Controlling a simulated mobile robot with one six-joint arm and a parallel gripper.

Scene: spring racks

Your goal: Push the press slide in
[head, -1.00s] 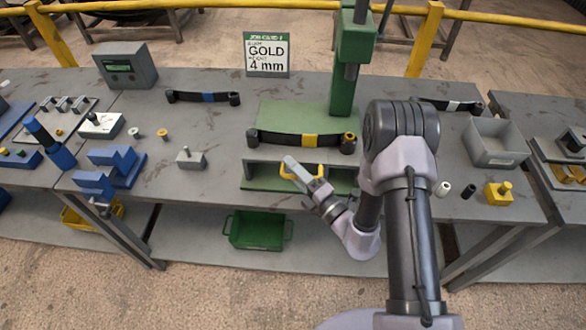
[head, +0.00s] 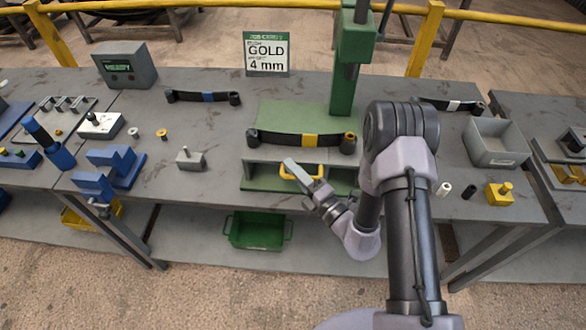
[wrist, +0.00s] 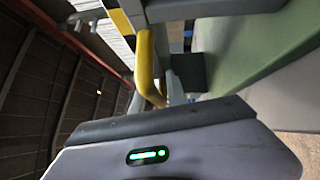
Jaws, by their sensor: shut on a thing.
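The green press (head: 344,85) stands at the back of the bench. Its slide (head: 258,183) is low at the bench's front edge and carries a yellow handle (head: 312,169). A dark leaf spring with a gold band (head: 310,141) lies across the press just above the slide. My gripper (head: 293,168) is at the handle and shut on it; the fingers partly cover the handle's left part. In the wrist view the yellow handle (wrist: 146,62) rises close in front of my gripper's dark body, but the fingertip contact is hard to see.
A card (head: 267,54) reads GOLD 4 mm. A grey box with a display (head: 124,65) stands at the back left. Blue blocks (head: 118,165) are at left, a grey bin (head: 495,142) at right. A green tray (head: 257,231) sits on the lower shelf.

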